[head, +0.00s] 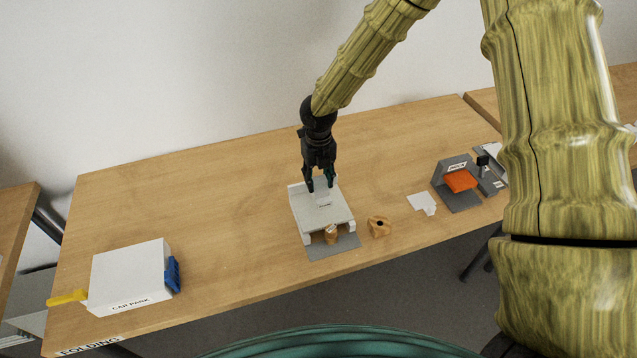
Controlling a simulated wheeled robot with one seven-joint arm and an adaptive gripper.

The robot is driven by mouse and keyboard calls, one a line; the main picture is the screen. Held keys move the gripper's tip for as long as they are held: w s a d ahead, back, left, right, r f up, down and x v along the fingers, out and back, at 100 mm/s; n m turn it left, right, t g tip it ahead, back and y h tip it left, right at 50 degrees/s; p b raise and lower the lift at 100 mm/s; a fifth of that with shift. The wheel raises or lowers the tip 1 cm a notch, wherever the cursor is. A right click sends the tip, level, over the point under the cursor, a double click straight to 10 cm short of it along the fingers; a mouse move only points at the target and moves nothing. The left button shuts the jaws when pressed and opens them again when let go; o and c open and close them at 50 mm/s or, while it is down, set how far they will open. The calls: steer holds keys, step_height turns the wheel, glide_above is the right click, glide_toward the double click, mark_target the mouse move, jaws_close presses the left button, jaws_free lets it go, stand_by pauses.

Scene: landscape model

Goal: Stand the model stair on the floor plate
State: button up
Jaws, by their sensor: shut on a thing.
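My gripper (320,186) is over the back part of a small grey-white model near the middle of the table. It points down and is shut on a small pale piece, which appears to be the model stair (323,197). The stair is partly hidden by the fingers, and I cannot tell whether it touches the surface below. Under it is a flat pale floor plate (328,216), raised on low supports above a darker grey base (335,248). A small brown object (331,234) stands at the front opening of the model.
A brown wooden piece with a dark hole (379,227) lies right of the model. Further right are a flat white piece (422,203) and a grey stand with an orange block (460,181). A white CAR PARK box (130,275) stands left. Table between is clear.

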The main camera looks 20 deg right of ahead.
mark_target(318, 186)
steer(key=shift+w+f, duration=0.15)
steer(key=shift+w, duration=0.05)
steer(key=shift+f+p, duration=0.85)
steer(key=shift+f, duration=0.8)
steer(key=shift+d+f, duration=0.1)
steer(key=o, duration=1.1)
step_height(318, 186, up, 12)
steer(key=b, duration=0.3)
